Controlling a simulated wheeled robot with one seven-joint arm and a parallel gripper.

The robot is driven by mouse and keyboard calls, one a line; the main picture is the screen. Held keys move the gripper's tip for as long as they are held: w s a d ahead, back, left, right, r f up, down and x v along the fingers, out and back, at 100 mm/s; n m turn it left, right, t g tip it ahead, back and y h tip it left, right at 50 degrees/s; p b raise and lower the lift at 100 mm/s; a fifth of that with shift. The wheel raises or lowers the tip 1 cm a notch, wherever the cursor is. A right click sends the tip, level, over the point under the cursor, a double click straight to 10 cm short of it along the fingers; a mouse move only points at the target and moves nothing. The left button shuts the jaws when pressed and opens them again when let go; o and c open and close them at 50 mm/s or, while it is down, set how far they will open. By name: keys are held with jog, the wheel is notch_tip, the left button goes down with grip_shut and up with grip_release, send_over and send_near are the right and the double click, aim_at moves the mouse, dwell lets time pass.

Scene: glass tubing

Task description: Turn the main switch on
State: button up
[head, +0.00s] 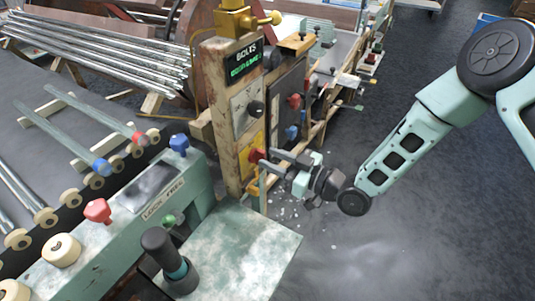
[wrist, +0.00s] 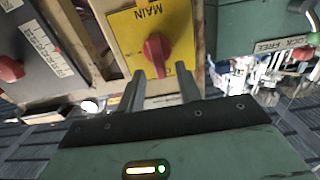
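The main switch is a red rotary knob (wrist: 157,50) on a yellow plate marked "MAIN" (wrist: 125,25). In the head view the red knob (head: 255,155) sits low on the front of a wooden control post (head: 223,135). My gripper (wrist: 160,80) is open, with its two fingers apart and pointing at the plate, one at each side below the knob in the wrist view. In the head view my gripper (head: 268,168) is close to the knob. Whether a finger touches it I cannot tell.
A grey panel with a red knob (head: 294,101) and a blue knob (head: 291,132) is on the post's right side. A green bench marked "LOCK FREE" (head: 165,200) with a dark upright handle (head: 165,250) stands in front. Open floor (head: 400,240) lies to the right.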

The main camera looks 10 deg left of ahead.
jog(key=shift+x, duration=1.1)
grip_shut()
jog(key=shift+d+m, duration=0.1)
jog(key=shift+m, duration=0.2)
jog(key=shift+w+d+f+m+b, duration=0.1)
jog(key=shift+w+f+m+b, duration=0.2)
jog(key=shift+m+b, duration=1.8)
jog(key=shift+w+d+f+m+b, duration=0.1)
jog(key=shift+w+f+m+b, duration=0.25)
jog(key=shift+m, duration=3.35)
jog(key=shift+w+d+f+m+b, duration=0.15)
jog(key=shift+m+b, duration=1.25)
jog(key=shift+m, duration=1.5)
